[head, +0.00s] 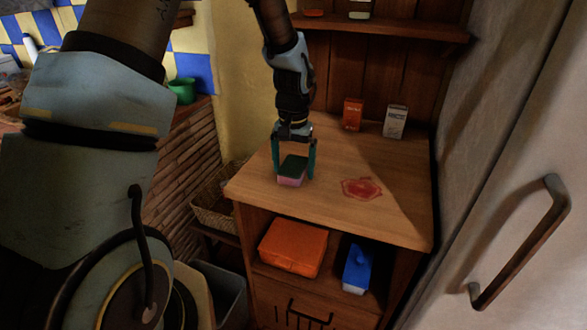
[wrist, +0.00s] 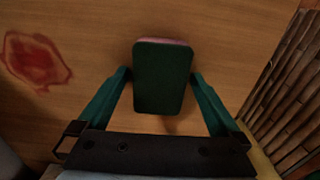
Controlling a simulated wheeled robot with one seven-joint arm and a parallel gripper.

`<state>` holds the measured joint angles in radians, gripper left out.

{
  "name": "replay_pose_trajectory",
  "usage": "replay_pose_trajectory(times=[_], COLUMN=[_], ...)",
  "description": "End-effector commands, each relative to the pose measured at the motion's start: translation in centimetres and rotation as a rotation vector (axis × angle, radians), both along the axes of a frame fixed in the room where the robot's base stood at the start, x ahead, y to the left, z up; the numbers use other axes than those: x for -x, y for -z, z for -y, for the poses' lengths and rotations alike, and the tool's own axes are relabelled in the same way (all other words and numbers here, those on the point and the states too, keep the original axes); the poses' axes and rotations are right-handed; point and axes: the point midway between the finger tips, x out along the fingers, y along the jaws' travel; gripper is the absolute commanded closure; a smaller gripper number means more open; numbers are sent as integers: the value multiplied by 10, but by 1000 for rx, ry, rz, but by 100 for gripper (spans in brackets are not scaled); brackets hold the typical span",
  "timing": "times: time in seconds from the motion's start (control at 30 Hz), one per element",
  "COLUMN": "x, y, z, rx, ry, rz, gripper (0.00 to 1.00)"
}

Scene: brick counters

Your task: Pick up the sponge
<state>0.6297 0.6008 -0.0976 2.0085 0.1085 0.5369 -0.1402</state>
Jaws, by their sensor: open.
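The sponge (head: 292,171) lies on the wooden counter top near its left front part, with a dark green upper face and a pink lower layer. My gripper (head: 294,174) points down over it, with one teal finger at each side of the sponge. In the wrist view the sponge (wrist: 162,77) lies between and slightly beyond the fingertips of my gripper (wrist: 160,76). The fingers are open, and a gap shows on each side of the sponge.
A red stain (head: 362,188) marks the counter (head: 330,215) right of the sponge. An orange box (head: 353,114) and a white box (head: 395,122) stand at the back. An orange case (head: 293,247) and a blue container (head: 357,268) sit on the shelf below.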

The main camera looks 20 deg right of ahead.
Motion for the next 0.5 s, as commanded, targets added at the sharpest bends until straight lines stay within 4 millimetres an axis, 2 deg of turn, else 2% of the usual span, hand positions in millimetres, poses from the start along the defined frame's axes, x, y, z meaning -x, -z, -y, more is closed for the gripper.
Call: replay_pose_trajectory(times=[0.07,0.5], x=[0,0], y=[0,0], z=[0,0], rx=[0,0], ry=[0,0], rz=[0,0], gripper=[1,51])
